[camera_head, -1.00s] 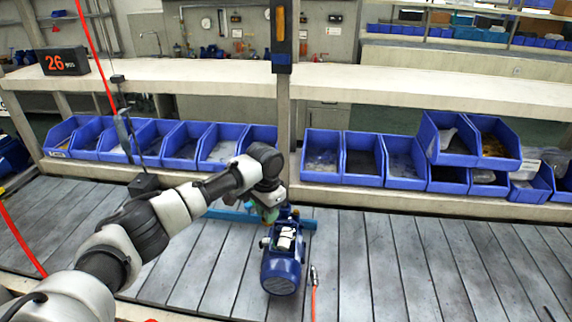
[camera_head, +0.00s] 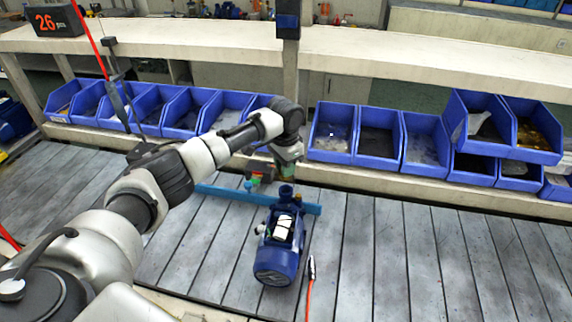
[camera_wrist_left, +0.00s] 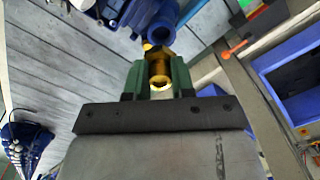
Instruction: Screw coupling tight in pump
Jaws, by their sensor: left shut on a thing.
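The blue pump (camera_head: 280,250) sits on the slatted table, with its round port (camera_head: 286,192) on the far end. My left gripper (camera_head: 287,171) is just beyond and above that port. In the left wrist view its green fingers (camera_wrist_left: 160,76) are shut on a brass coupling (camera_wrist_left: 160,66) with a hex collar. The coupling's far end is close to the pump's blue port (camera_wrist_left: 161,36). I cannot tell whether they touch. The coupling cannot be made out in the head view. My right gripper is not in view.
A blue bar (camera_head: 232,194) lies across the table behind the pump. A red hose with a metal tip (camera_head: 311,268) lies to its right. Blue bins (camera_head: 375,136) line the shelf behind my gripper. The table's right side (camera_head: 430,260) is clear.

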